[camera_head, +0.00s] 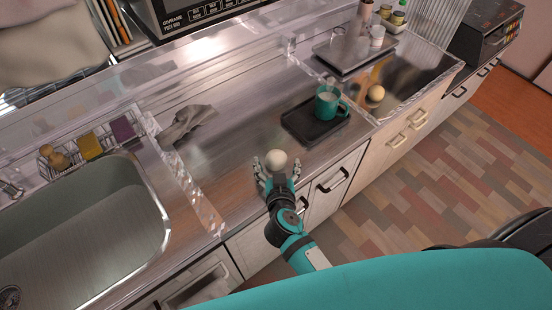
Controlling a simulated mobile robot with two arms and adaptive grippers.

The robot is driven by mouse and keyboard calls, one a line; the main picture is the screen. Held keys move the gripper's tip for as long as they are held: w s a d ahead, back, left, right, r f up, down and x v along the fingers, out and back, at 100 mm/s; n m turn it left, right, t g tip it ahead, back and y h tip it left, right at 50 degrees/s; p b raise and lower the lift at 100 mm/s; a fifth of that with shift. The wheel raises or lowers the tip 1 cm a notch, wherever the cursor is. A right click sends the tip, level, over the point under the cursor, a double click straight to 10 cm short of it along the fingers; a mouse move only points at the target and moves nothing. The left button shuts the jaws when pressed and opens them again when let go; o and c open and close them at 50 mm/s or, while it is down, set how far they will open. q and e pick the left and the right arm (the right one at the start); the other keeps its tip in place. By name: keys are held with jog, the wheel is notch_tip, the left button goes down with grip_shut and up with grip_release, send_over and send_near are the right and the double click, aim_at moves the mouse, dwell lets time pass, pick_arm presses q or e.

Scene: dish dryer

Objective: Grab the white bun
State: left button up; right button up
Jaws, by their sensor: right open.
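The white bun (276,159), a small pale ball, sits on the metal counter close to its front edge. My right gripper (277,168) is open at the bun, with its fingers spread to either side of it and its palm on the near side. I cannot tell whether the fingers touch the bun. My left gripper is not in view.
A dark tray (292,124) with a teal mug (327,102) stands to the right of the bun. A grey cloth (187,122) lies to the left, before a sink (150,225). Another pale round thing (376,93) lies in the right basin. Counter behind the bun is clear.

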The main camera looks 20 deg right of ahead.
jog(key=x, duration=0.3)
jog(key=shift+s, duration=0.1)
jog(key=c, duration=1.2)
